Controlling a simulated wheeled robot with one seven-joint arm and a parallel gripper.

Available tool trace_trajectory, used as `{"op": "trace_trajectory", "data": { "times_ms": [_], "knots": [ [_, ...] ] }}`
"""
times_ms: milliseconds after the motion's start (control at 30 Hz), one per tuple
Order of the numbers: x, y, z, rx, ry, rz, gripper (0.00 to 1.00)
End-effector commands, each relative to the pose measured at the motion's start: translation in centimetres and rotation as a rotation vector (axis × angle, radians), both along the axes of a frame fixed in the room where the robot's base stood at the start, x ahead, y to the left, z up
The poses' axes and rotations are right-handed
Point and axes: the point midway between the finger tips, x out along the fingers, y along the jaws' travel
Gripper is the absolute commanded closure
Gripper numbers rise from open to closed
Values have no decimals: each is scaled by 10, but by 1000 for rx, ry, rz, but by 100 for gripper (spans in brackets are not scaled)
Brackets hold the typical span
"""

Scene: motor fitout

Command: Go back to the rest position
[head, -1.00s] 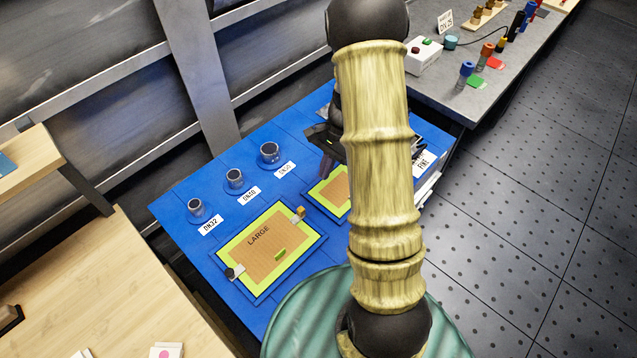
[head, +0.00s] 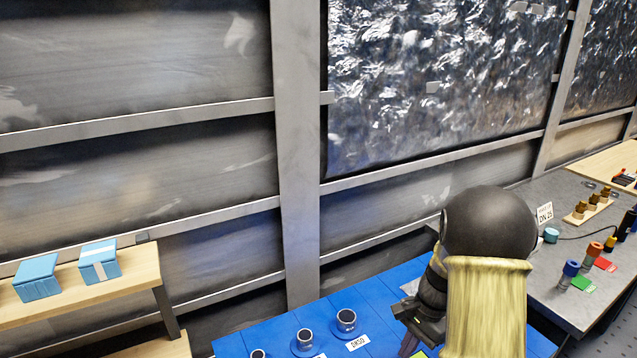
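My arm rises at the lower right of the head view, a dark round joint above a yellowish, wood-patterned link. My gripper (head: 412,322) shows as a dark shape just left of that link, low over the right part of the blue worktop (head: 385,290). The arm hides part of it, and its fingers are too small and dark to tell whether they are open or hold anything. A dark ring-like fitting (head: 346,318) stands on the worktop to the left of the gripper, apart from it, behind a label reading DN50 (head: 357,343).
More fittings (head: 305,338) stand left along the worktop. A grey bench (head: 560,250) at right holds a wooden block with brass parts (head: 588,207), coloured tools (head: 569,272) and a DN 25 sign (head: 545,212). Blue boxes (head: 99,262) sit on a wooden shelf (head: 140,270). A ribbed wall stands behind.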

Motion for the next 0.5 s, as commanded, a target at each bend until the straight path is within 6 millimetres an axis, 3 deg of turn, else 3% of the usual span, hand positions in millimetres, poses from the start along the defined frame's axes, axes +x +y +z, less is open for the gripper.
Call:
{"op": "trace_trajectory", "data": {
  "times_ms": [200,500],
  "knots": [
    [-35,27,42,-100,-157,311,100],
    [-89,60,84,-251,-398,803,100]
  ]
}}
